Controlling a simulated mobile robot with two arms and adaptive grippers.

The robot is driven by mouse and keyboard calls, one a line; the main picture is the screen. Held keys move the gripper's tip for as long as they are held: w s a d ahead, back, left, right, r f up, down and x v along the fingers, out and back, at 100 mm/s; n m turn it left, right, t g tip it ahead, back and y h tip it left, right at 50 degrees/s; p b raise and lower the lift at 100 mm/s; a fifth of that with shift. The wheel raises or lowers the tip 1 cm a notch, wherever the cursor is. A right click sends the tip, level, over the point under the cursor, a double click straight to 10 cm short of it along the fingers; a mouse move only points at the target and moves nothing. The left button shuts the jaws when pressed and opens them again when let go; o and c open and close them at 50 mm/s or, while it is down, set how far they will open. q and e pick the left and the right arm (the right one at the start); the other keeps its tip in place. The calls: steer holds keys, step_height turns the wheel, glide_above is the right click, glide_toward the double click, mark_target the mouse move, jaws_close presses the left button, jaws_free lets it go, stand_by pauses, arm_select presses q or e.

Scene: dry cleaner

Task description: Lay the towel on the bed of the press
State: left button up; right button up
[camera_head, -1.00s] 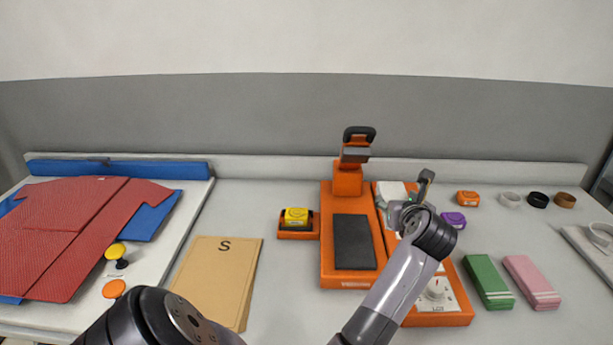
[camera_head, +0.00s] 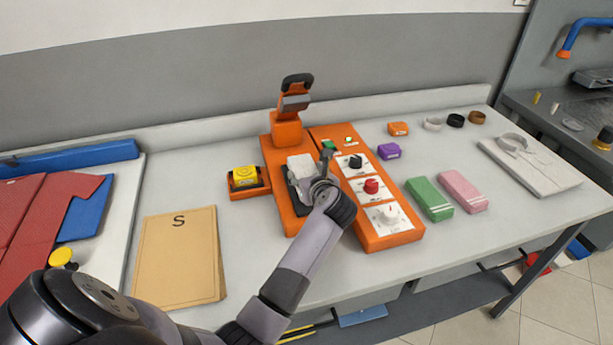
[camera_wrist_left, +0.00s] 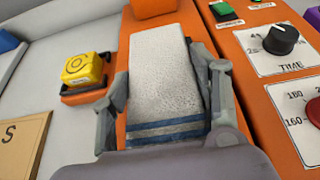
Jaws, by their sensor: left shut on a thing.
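The towel (camera_head: 303,170) is white, and the left wrist view (camera_wrist_left: 158,75) shows blue stripes at its near end. My left gripper (camera_head: 311,184) is shut on it, with one finger along each side. The towel is over the bed of the orange press (camera_head: 271,157), roughly lined up with it. A strip of the dark bed (camera_head: 291,190) shows at its left; the rest is hidden. I cannot tell whether the towel touches the bed. The upper part of the press (camera_head: 296,100) is raised at the back. My right gripper is not in view.
Right of the bed is a control panel with knobs (camera_head: 371,186). A yellow button box (camera_head: 245,177) stands to the left, beside a brown S folder (camera_head: 178,250). Green (camera_head: 428,198) and pink (camera_head: 462,191) folded cloths lie to the right.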

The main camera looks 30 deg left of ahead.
arm_select(q)
steer(key=shift+f, duration=0.85)
steer(key=o, duration=1.1)
steer(key=shift+r, duration=0.1)
steer(key=shift+o, duration=0.2)
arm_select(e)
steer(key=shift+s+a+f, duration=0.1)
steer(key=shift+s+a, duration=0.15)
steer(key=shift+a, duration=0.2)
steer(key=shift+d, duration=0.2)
